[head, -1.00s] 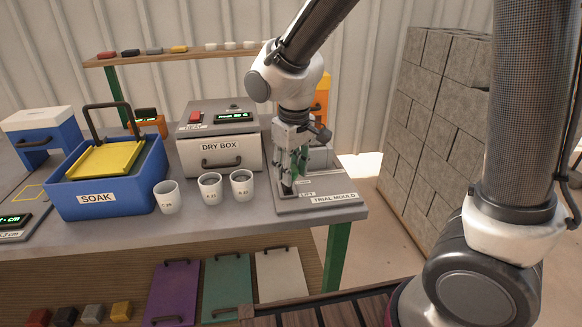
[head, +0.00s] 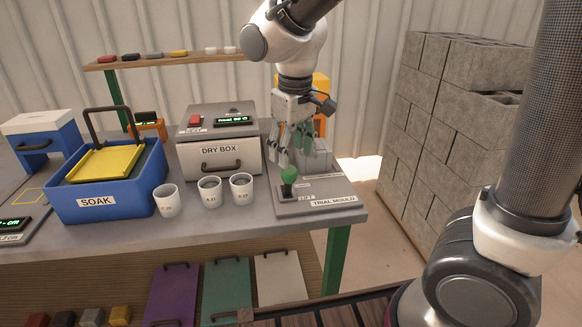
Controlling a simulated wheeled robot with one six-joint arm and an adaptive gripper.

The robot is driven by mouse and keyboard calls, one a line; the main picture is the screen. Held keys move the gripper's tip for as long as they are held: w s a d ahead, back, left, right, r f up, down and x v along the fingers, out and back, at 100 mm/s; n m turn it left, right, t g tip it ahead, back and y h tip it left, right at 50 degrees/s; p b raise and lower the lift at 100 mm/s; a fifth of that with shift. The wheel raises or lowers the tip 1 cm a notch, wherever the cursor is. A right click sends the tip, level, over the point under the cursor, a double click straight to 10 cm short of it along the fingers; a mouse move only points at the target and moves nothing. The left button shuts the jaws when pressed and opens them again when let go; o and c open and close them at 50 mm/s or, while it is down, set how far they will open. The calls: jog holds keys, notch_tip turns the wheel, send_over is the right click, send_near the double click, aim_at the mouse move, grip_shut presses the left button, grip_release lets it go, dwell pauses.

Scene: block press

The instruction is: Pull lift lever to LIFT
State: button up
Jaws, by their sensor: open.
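The lift lever (head: 288,176) has a green round knob on a short dark stem. It stands on the grey trial mould (head: 330,204) at the right end of the bench, beside a small "LIFT" label (head: 306,198). The lever looks close to upright; I cannot tell its exact setting. My gripper (head: 290,145) is open and empty, just above and behind the knob, with a small gap between them. Its fingers point down and partly hide the mould's block behind.
The dry box (head: 220,158) stands left of my gripper. Several white cups (head: 241,186) stand in front of it. The blue soak tub (head: 105,200) is farther left. A stack of grey blocks (head: 450,115) stands right of the bench.

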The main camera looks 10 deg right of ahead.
jog(key=r, duration=0.4)
jog(key=shift+s+r, duration=0.15)
jog(key=shift+s, duration=0.1)
jog(key=s+d+m+t, duration=0.1)
jog(key=s+d, duration=0.3)
jog(key=d, duration=0.4)
jog(key=s+d+r+m+t, duration=0.1)
jog(key=s+d+m, duration=0.2)
jog(key=d, duration=0.6)
jog(key=s+d+r+m+t, duration=0.1)
jog(key=s+d+m, duration=0.2)
jog(key=s+d, duration=0.4)
jog(key=shift+s+d+r, duration=0.15)
jog(key=shift+s+d, duration=0.05)
jog(key=shift+d, duration=0.5)
dwell(1.0)
